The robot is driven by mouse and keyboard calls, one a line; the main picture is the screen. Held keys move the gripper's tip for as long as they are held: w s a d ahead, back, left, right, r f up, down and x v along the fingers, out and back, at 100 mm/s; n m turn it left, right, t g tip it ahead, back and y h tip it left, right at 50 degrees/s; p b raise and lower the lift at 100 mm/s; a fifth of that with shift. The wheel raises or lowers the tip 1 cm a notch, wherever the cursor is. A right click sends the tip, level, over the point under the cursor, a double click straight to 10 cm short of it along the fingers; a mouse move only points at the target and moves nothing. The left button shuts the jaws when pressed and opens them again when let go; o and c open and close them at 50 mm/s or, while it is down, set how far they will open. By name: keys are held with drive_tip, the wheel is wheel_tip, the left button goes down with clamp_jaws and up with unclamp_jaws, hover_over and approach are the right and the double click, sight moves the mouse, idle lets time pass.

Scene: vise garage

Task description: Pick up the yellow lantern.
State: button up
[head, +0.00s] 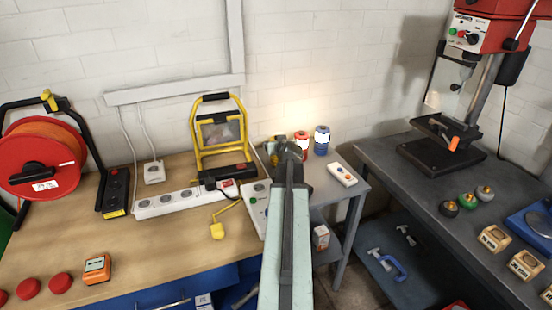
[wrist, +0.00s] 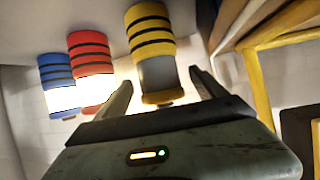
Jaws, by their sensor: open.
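The yellow lantern (wrist: 150,32) has dark bands and a grey middle. In the wrist view it shows upside-down between the two fingers, with clear gaps on both sides; I cannot tell how deep it stands between them. In the head view only part of the yellow lantern (head: 273,149) shows, mostly hidden behind my arm and gripper (head: 290,152). My gripper (wrist: 161,83) is open and empty. The lantern stands on the small grey table (head: 355,187) against the wall.
A red lantern (head: 302,143) and a blue lantern (head: 322,140) stand just right of it. A yellow-framed work light (head: 197,128) stands close on the left, on the wooden bench (head: 175,255). A white strip with buttons (head: 342,173) lies on the grey table's right.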

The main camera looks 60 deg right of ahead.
drive_tip(key=shift+w+d+f, duration=0.3)
drive_tip(key=shift+d, duration=0.1)
drive_tip(key=shift+a+r, duration=0.1)
clamp_jaws()
